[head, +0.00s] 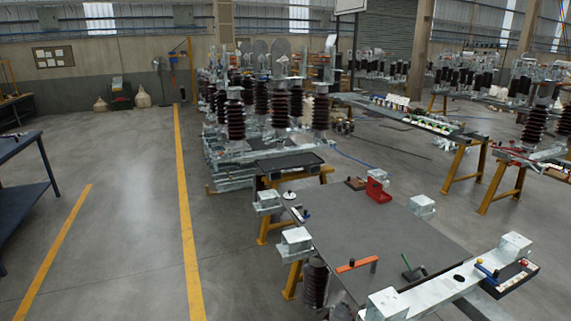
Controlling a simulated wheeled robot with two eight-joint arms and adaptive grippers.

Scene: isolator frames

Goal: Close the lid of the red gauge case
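The red gauge case (379,194) is small in the head view. It sits toward the far right part of the grey table top (365,235). A pale grey and red part stands up at its back, which looks like a raised lid, but it is too small to be sure. Neither of my grippers is in view.
An orange-handled tool (356,265) and a green-handled tool (413,270) lie near the table's front. A dark block (355,183) lies left of the case. Metal blocks (421,206) stand around the table edges. The table's middle is clear.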

